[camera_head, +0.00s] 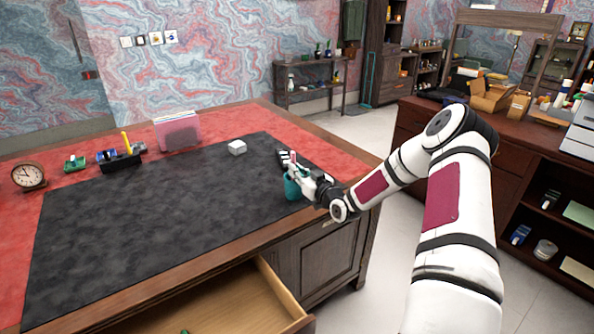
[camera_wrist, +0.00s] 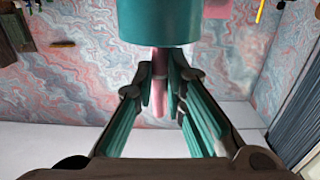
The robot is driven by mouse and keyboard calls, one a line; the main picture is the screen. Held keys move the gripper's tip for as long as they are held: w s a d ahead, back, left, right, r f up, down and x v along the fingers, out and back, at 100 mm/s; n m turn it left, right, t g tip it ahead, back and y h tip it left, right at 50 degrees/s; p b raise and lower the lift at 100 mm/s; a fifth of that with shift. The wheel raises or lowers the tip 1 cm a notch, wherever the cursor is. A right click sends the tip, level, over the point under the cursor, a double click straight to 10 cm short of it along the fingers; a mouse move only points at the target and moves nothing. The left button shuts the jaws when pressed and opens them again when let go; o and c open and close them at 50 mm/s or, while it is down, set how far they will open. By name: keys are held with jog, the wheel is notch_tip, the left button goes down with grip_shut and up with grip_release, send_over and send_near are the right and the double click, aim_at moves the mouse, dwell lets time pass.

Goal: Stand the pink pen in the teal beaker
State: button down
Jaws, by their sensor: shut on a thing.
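The teal beaker (camera_head: 291,189) stands on the dark desk mat near its right edge. It also fills the top middle of the wrist view (camera_wrist: 160,20), which appears upside down. My gripper (camera_head: 288,162) is above and beside the beaker's rim. In the wrist view my gripper (camera_wrist: 160,85) is shut on the pink pen (camera_wrist: 158,105), which lies between the two fingers, roughly in line with the beaker's axis. One end of the pen is hidden by the beaker's wall. I cannot tell whether that end is inside the beaker or behind it.
A small white block (camera_head: 237,147) lies on the dark mat (camera_head: 150,215). A clock (camera_head: 29,177), a black pen tray (camera_head: 122,161) and a pink file holder (camera_head: 178,132) stand along the back. An open drawer (camera_head: 235,300) juts from the front. The mat's middle is clear.

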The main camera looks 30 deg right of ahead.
jog(key=c, duration=1.5)
grip_release()
jog(key=shift+c, duration=0.2)
jog(key=s, duration=1.2)
